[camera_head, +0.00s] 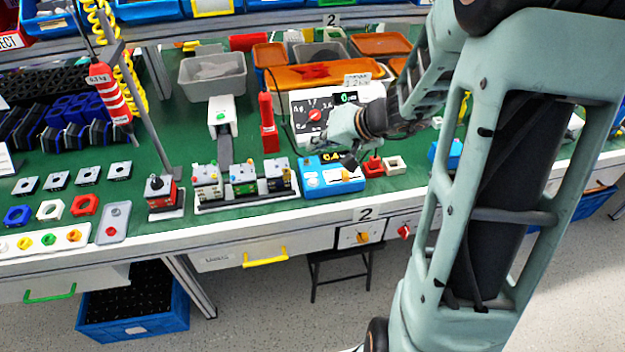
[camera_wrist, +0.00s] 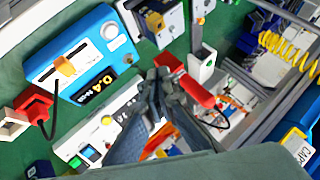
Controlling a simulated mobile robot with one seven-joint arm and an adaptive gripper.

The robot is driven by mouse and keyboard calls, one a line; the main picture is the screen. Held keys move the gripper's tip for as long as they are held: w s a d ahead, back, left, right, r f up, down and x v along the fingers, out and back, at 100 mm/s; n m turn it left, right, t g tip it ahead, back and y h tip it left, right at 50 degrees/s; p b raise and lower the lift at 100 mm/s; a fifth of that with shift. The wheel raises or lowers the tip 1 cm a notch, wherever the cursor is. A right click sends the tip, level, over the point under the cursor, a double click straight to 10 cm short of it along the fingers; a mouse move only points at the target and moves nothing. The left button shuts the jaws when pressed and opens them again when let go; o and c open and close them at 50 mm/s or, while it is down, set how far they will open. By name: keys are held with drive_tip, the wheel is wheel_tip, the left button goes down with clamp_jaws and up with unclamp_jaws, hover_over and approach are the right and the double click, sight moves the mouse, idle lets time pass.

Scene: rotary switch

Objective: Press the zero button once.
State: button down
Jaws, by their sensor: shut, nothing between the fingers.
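A blue device (camera_head: 320,187) with a dark display reading about 0.4 stands on the green bench top. In the wrist view the same blue device (camera_wrist: 75,50) shows at upper left, with an orange knob (camera_wrist: 65,66) and a round white button (camera_wrist: 110,31). I cannot read which button is marked zero. My gripper (camera_head: 350,160) is shut and empty. In the head view it appears above the back of the blue device. In the wrist view its closed fingertips (camera_wrist: 158,76) lie right of the blue device, apart from the white button.
A white panel (camera_wrist: 100,122) with small buttons lies below the blue device in the wrist view. Small coloured terminal boxes (camera_head: 243,181) line the bench to the left. A red block (camera_head: 373,167) sits at right.

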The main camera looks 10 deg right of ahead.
drive_tip(key=b, duration=0.4)
hover_over(315, 181)
wheel_tip(315, 181, down, 7)
drive_tip(key=shift+s+r, duration=0.1)
wheel_tip(315, 181, down, 2)
drive_tip(key=b, duration=0.3)
drive_tip(key=shift+f+b, duration=0.8)
drive_tip(key=shift+b, duration=0.85)
idle(1.5)
idle(0.4)
drive_tip(key=shift+r+p, duration=0.3)
drive_tip(key=shift+r, duration=0.55)
drive_tip(key=shift+r, duration=0.1)
drive_tip(key=shift+r+p, duration=1.4)
drive_tip(key=shift+r, duration=1)
drive_tip(key=shift+d, duration=0.1)
